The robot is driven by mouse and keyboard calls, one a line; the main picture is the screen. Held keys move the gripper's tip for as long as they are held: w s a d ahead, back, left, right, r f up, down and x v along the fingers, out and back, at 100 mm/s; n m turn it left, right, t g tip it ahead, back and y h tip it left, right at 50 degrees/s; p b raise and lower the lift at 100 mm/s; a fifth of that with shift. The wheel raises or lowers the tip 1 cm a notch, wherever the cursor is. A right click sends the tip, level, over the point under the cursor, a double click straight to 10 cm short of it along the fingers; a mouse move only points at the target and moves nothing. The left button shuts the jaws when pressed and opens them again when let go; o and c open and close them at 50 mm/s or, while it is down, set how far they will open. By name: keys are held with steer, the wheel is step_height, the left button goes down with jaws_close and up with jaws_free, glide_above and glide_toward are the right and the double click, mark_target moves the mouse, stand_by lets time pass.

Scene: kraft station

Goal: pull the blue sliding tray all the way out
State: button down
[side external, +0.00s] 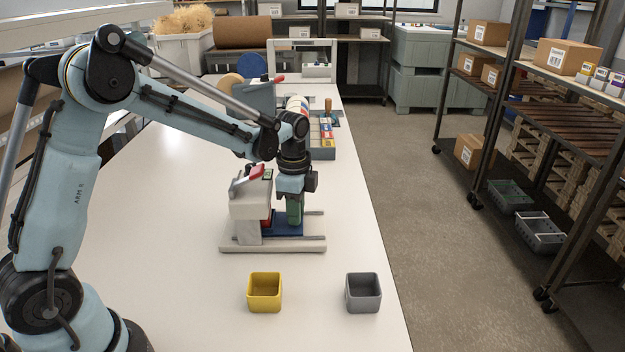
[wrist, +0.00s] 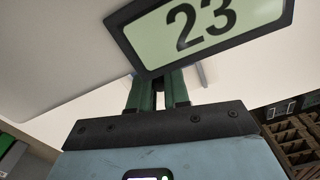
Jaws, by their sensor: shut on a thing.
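The blue sliding tray (side external: 284,231) sits low on the rails of a grey press-like device (side external: 250,207) on the white table. It reaches out to the device's right side. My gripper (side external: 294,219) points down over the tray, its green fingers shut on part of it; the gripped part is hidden. In the wrist view my green fingers (wrist: 158,95) are close together, and a small blue-grey edge of the tray (wrist: 206,76) shows beside them. The device's display (wrist: 200,32) reads 23 and covers the area beyond the fingertips.
A yellow bin (side external: 265,293) and a grey bin (side external: 363,293) stand in front of the device. The device's rails (side external: 310,245) extend right, near the table edge. A grey tray with coloured items (side external: 322,145) stands behind.

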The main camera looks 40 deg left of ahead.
steer(key=w+d, duration=0.7)
steer(key=shift+w+d, duration=0.25)
steer(key=c, duration=1.1)
jaws_free()
step_height(320, 180, up, 12)
steer(key=shift+s+r, duration=0.1)
steer(key=shift+s, duration=0.05)
